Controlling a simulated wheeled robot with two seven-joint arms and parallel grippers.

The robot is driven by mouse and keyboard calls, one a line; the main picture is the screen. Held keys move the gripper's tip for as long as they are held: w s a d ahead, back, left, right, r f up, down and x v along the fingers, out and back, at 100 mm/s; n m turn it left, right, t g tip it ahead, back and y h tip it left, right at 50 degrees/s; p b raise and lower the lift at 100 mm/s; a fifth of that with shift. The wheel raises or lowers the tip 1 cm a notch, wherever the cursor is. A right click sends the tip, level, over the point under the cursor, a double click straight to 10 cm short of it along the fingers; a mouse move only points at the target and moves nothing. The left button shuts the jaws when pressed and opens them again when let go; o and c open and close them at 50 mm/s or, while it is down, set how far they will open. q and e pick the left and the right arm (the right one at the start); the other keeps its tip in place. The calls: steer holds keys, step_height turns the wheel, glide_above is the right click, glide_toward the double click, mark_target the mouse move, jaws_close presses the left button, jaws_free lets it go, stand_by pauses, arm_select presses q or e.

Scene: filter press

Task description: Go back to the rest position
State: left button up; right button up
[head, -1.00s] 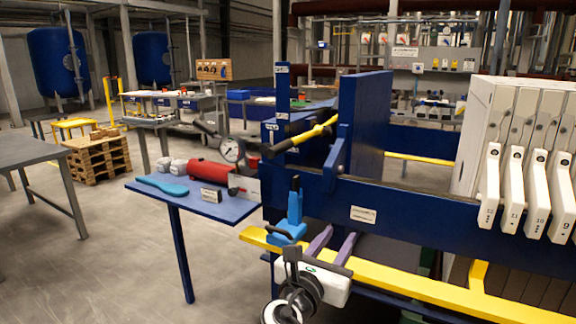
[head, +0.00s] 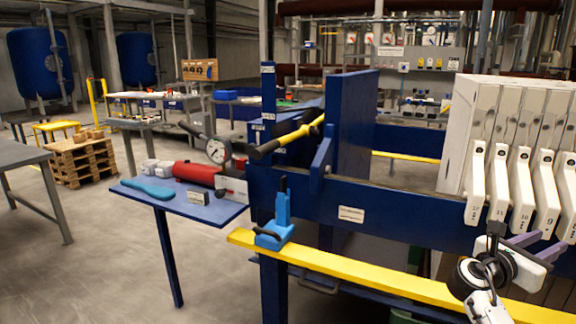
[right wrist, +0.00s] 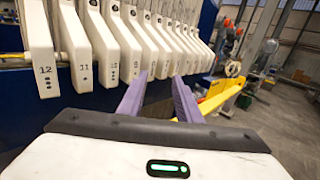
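My right gripper (head: 556,243) is at the lower right of the head view, in front of the white filter plates (head: 521,190). In the right wrist view its two purple fingers (right wrist: 160,80) stand apart with nothing between them. The plate handles, numbered 12, 11 and on, hang in a row ahead and above the fingers; the gripper looks clear of them, though the exact gap cannot be told. My left gripper is not in either view.
A yellow rail (head: 370,282) runs along the press's front below the blue beam (head: 400,218). A blue clamp-like part (head: 274,222) stands on it. A blue side shelf (head: 205,208) holds a red cylinder (head: 196,172) and a gauge. Open floor lies left.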

steer(key=w+a+f+m+t+y, duration=0.6)
steer(key=w+a+m+t+y, duration=0.15)
steer(key=w, duration=0.35)
steer(key=w+a+r+m+t+y, duration=0.3)
steer(key=w+a+m+t+y, duration=0.15)
steer(key=a+m+y, duration=0.55)
steer(key=s+a+f+m+g, duration=0.1)
steer(key=s+a+f, duration=0.35)
steer(key=f, duration=0.35)
steer(key=s+a+f+g, duration=0.2)
steer(key=s+a+f, duration=0.1)
steer(key=s+f, duration=0.3)
steer(key=s+a+f+m+g, duration=0.1)
steer(key=s+a+f, duration=0.3)
steer(key=f, duration=0.5)
steer(key=s+a+f+g, duration=0.1)
steer(key=s+a+f, duration=0.2)
steer(key=s, duration=0.7)
steer(key=s+a+f+g+y, duration=0.1)
steer(key=s+a+f, duration=0.3)
steer(key=s, duration=0.6)
steer(key=s+a+f+g+y, duration=0.1)
steer(key=s+a+f+g, duration=0.1)
steer(key=s+f, duration=0.3)
steer(key=s+a, duration=0.1)
steer(key=s, duration=0.3)
steer(key=shift+s+a+f+g, duration=0.2)
steer(key=shift+s+g, duration=0.2)
